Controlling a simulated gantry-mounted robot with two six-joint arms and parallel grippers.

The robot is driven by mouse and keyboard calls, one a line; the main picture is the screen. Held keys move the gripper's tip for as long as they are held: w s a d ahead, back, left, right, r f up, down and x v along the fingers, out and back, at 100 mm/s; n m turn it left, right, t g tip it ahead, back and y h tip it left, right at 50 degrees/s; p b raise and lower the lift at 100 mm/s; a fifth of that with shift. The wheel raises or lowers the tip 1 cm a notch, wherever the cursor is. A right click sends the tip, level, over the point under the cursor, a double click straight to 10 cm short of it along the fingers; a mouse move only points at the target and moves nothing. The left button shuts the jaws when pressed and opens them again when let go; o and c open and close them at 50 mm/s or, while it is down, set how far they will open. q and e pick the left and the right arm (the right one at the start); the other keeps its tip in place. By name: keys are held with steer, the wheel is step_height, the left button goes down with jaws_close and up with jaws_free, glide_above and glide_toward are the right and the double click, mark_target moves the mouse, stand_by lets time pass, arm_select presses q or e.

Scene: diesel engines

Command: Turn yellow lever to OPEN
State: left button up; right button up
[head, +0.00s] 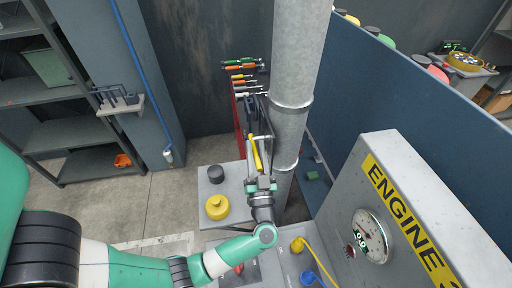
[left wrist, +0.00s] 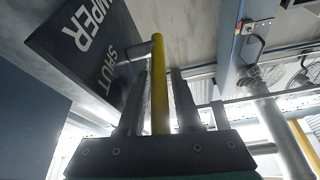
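The yellow lever (head: 256,155) shows as a thin bar in the head view, just beyond the tip of my left gripper (head: 261,184). In the left wrist view the yellow lever (left wrist: 159,85) runs up between the dark fingers of my left gripper (left wrist: 162,92). A finger lies close on each side of it; whether they press on it I cannot tell. A dark sign (left wrist: 95,50) beside the lever's far end reads "SHUT" under a partly cut-off word ending in "PER". No "OPEN" marking is visible. My right gripper is not in view.
A thick grey vertical pipe (head: 294,90) stands just right of the lever. A rack of coloured-handled tools (head: 243,75) is behind it. A yellow knob (head: 216,207) and a black knob (head: 215,174) sit on a grey surface. An engine gauge panel (head: 385,215) is at right.

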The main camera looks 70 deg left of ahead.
arm_select(q)
steer(key=shift+a, duration=0.1)
jaws_close()
steer(key=shift+r, duration=0.1)
stand_by(1.3)
